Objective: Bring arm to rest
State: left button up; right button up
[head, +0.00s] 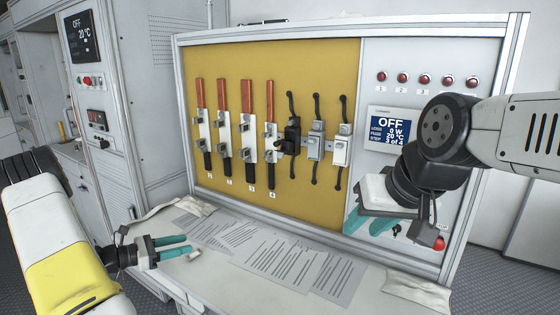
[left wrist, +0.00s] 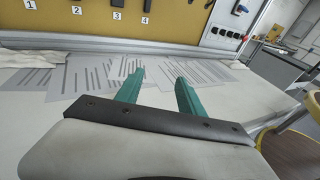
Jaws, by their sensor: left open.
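My left gripper (head: 187,245) has two teal fingers, spread apart with nothing between them. It is above the white work surface at the lower left of the head view, beside the papers. The left wrist view also shows its open fingers (left wrist: 160,84), with the surface and papers beyond. My right gripper (head: 360,230) is in front of the grey control panel (head: 400,55), below the display. Its teal fingers look apart and empty, though its wrist partly covers them.
A yellow board (head: 270,65) carries several red-handled switches (head: 246,98) and black-levered holders (head: 315,140). The display (head: 390,127) reads OFF under a row of red buttons (head: 424,79). Printed papers (head: 300,268) lie on the work surface (head: 205,275). Cabinets stand at the left.

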pick_arm(q)
jog(key=s+d+r+m+g+y, duration=0.2)
jog(key=s+d+r+m+g, duration=0.3)
jog(key=d+r, duration=0.3)
jog(key=s+d+r+m+g+y, duration=0.2)
jog(key=s+d+r+m+g, duration=0.15)
jog(key=d+r+m, duration=0.4)
jog(key=s+d+r+m+t+y, duration=0.1)
jog(key=s+r+m+t+y, duration=0.1)
jog(key=s+r+m, duration=0.3)
jog(key=s+d+r+m+t+y, duration=0.2)
jog(key=s+r+m+y, duration=0.3)
jog(key=s+m, duration=0.3)
jog(key=s+t, duration=0.1)
jog(key=s, duration=0.2)
jog(key=shift+s+r, duration=0.3)
jog(key=shift+r, duration=0.1)
jog(key=shift+c, duration=0.5)
